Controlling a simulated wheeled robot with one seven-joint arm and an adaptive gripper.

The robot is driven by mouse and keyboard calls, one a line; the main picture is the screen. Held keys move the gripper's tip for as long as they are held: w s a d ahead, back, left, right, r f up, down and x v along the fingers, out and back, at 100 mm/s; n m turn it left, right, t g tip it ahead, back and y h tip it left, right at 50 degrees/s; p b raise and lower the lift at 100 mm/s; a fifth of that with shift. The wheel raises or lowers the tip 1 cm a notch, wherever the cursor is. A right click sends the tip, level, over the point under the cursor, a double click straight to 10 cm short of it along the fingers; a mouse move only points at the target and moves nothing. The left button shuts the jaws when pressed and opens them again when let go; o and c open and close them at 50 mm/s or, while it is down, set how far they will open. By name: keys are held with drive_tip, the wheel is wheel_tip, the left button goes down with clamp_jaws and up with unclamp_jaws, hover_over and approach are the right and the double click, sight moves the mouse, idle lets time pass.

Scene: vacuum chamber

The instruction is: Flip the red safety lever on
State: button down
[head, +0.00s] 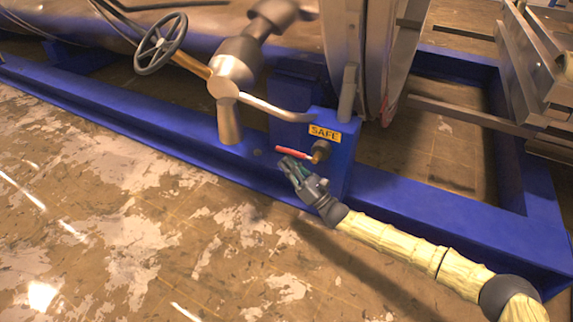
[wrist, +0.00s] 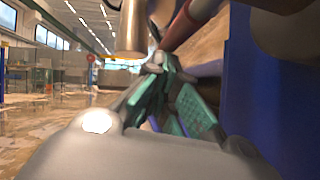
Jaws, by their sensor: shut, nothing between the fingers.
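The red safety lever (head: 291,152) sticks out to the left, nearly level, from a brass-coloured pivot (head: 320,152) on a blue box. A yellow SAFE label (head: 325,133) sits above the pivot. My gripper (head: 286,164) is shut and empty, just below the lever's free end in the head view. In the wrist view the red lever (wrist: 188,24) runs from the top down to near my fingertips (wrist: 158,62), which have green pads. I cannot tell whether the fingertips touch the lever.
The lever's box stands on a long blue frame (head: 120,100). A metal pipe fitting (head: 230,120) and a handwheel (head: 160,44) are to the left. The round chamber flange (head: 365,60) rises behind the box. The worn brown floor (head: 130,220) in front is open.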

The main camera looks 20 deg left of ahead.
drive_tip(key=shift+a, duration=0.1)
idle(0.5)
drive_tip(key=s+d+f+p, duration=0.1)
drive_tip(key=s+d+f, duration=0.1)
drive_tip(key=d+f, duration=0.5)
wheel_tip(320, 180, down, 4)
drive_tip(key=shift+s+r+p, duration=0.1)
drive_tip(key=shift+s+p, duration=0.15)
drive_tip(key=shift+p, duration=0.05)
idle(0.5)
